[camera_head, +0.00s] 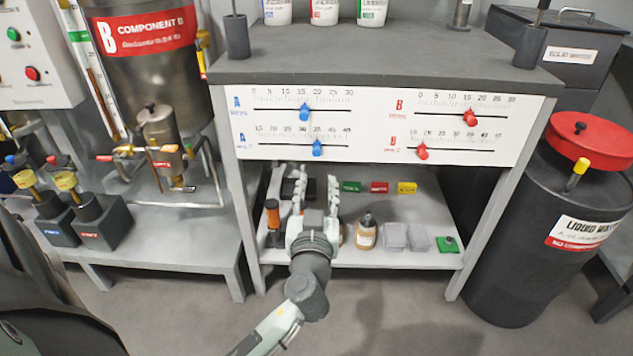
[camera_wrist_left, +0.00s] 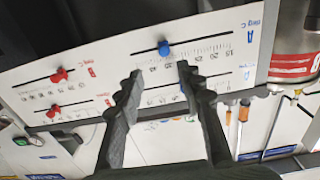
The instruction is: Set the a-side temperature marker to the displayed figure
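The white panel (camera_head: 375,135) carries two A sliders with blue markers on the left and two B sliders with red markers on the right. The lower A marker (camera_head: 317,147), on the 15–45 scale, stands near 35. The wrist view is turned over and shows this blue marker (camera_wrist_left: 165,47) just beyond and between the fingertips, with no clear contact. The upper A marker (camera_head: 305,112) is partly hidden by a finger in the wrist view. My left gripper (camera_head: 315,185) is open and empty below the panel; it also shows in the wrist view (camera_wrist_left: 159,70). I cannot make out a displayed figure.
The red B markers (camera_head: 470,117) sit to the right on the same panel. The lower shelf (camera_head: 375,257) holds a brown bottle (camera_head: 366,232), grey blocks and coloured labels. A black drum (camera_head: 530,230) stands at the right, a metal tank (camera_head: 155,70) at the left.

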